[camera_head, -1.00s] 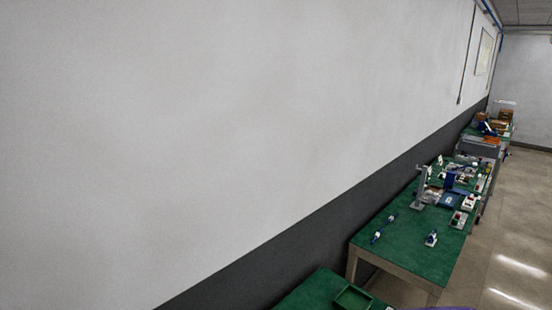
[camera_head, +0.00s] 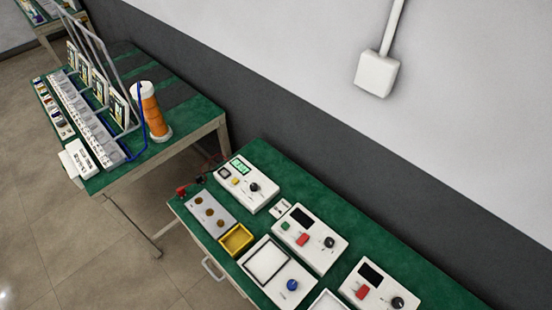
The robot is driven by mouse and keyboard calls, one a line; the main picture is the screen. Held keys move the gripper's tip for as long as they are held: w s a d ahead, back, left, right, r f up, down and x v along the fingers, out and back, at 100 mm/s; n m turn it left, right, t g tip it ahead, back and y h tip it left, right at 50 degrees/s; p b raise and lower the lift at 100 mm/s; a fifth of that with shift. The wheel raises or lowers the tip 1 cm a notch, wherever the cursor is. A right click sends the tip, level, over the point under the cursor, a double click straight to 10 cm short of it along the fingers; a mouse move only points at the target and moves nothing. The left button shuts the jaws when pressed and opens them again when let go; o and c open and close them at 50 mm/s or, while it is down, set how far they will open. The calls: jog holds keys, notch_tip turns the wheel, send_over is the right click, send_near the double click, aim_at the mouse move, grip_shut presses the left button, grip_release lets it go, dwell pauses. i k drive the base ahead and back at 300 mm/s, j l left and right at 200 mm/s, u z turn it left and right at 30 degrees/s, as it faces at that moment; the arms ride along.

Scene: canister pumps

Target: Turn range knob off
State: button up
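Several white instrument boxes lie on a green-topped table at lower centre in the head view. The far box (camera_head: 247,178) has a lit green display (camera_head: 238,165), a yellow button and a black knob (camera_head: 254,187). The middle box (camera_head: 310,236) has a dark display, a red part and a black knob (camera_head: 329,242). A nearer box (camera_head: 372,288) has a red part and a black knob (camera_head: 398,302). A white-framed box has a blue knob (camera_head: 292,285). Labels are too small to read, so I cannot tell which is the range knob. My gripper is not in view.
A yellow tray (camera_head: 236,239) and a grey plate with round brown parts (camera_head: 209,213) lie on the table's left. Open floor (camera_head: 80,240) lies at left; a wall stands behind.

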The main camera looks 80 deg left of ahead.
aim_at(254, 187)
jog(key=u, duration=3.2)
jog(key=i+j+z, duration=0.15)
jog(key=i+j, duration=0.25)
jog(key=i+j+z, duration=0.2)
jog(key=i+j, duration=0.2)
jog(key=j, duration=0.25)
